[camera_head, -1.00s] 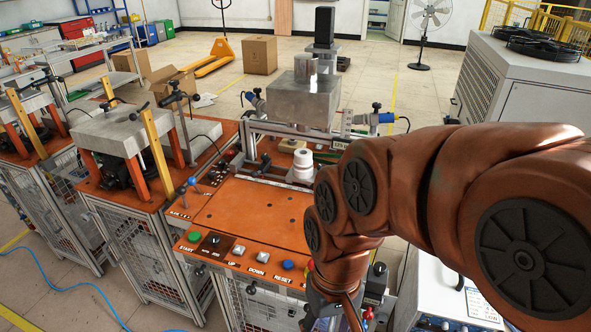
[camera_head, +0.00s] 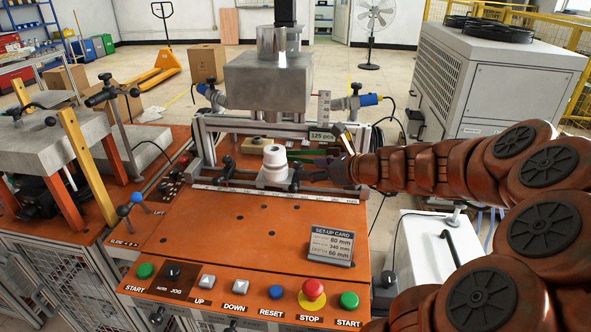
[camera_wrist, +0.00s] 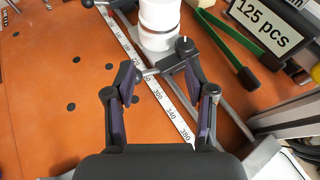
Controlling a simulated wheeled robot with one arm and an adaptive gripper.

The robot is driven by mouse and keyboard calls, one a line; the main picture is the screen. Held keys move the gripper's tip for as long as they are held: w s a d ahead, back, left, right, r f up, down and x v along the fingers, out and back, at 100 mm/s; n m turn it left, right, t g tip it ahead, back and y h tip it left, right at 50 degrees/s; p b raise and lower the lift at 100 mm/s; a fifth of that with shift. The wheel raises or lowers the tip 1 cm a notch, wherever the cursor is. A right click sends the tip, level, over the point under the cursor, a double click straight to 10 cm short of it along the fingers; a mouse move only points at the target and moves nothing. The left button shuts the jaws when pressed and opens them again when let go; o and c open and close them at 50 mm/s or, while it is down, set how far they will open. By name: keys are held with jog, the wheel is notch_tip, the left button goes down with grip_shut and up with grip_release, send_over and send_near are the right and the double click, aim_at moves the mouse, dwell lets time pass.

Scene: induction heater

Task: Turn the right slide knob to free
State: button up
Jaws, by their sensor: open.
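The right slide knob (camera_head: 296,176) is a small dark knob and clamp on the scaled rail, right of a white cylinder (camera_head: 274,158). In the wrist view it is a dark block with a short upright post (camera_wrist: 185,46), and a grey lever beside it. Another dark knob (camera_head: 227,165) stands at the rail's left. My gripper (camera_head: 318,174) comes in from the right, close to the right knob. In the wrist view its fingers (camera_wrist: 161,76) are apart, with the lever's end and the scale between or just beyond them. I cannot tell if they touch it.
A "125 pcs" sign (camera_head: 322,136) and green-handled tool (camera_wrist: 246,76) are close to the right. A metal block (camera_head: 268,82) stands above and behind. The orange plate in front is mostly clear, with a set-up card (camera_head: 330,246) and buttons along the front.

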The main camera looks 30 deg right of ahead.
aim_at(299, 165)
jog(key=d, duration=0.1)
jog(key=d+m, duration=0.1)
jog(key=d, duration=0.1)
jog(key=shift+w+d+f+m+h, duration=0.1)
jog(key=shift+w+f+m+h, duration=0.05)
jog(key=shift+f+m+h, duration=0.25)
jog(key=shift+w+t, duration=0.2)
jog(key=shift+t, duration=0.1)
jog(key=shift+x, duration=3.7)
jog(key=shift+c, duration=0.2)
grip_shut()
